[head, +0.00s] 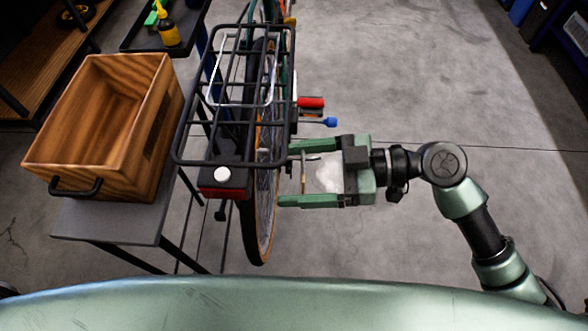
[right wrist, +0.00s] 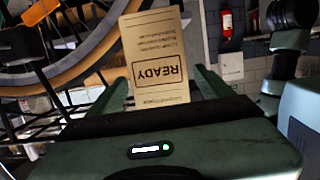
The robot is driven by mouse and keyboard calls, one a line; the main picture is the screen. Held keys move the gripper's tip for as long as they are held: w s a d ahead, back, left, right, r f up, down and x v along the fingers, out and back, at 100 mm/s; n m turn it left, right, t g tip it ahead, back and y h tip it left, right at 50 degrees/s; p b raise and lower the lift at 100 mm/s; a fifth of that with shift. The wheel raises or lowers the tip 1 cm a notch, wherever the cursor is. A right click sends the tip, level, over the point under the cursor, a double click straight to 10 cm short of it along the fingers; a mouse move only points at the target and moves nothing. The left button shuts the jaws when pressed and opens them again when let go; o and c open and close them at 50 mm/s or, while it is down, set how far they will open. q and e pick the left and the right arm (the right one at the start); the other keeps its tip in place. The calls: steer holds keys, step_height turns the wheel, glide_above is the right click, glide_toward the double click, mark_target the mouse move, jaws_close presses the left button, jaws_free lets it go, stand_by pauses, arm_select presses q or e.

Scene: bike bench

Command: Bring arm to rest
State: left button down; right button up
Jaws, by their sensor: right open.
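My right gripper (head: 287,178) is open beside the bike's rear wheel, its fingers pointing left toward the wheel. A tan card tag marked "READY" (right wrist: 157,62) stands in front of the gripper in the right wrist view, its text upside down there. In the head view the tag (head: 303,177) shows nearly edge-on as a thin strip between the two spread fingers. I cannot tell what the tag hangs from. My right arm reaches in from the lower right. My left gripper is not in view.
The bike's black rear rack (head: 235,95) and rear wheel (head: 262,220) are close left of the gripper. A wooden crate (head: 95,130) sits on a grey bench (head: 130,222). A yellow bottle (head: 168,30) stands behind. The floor (head: 430,90) to the right is clear.

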steer(key=b+v, duration=0.2)
steer(key=v, duration=0.5)
steer(key=shift+d, duration=0.25)
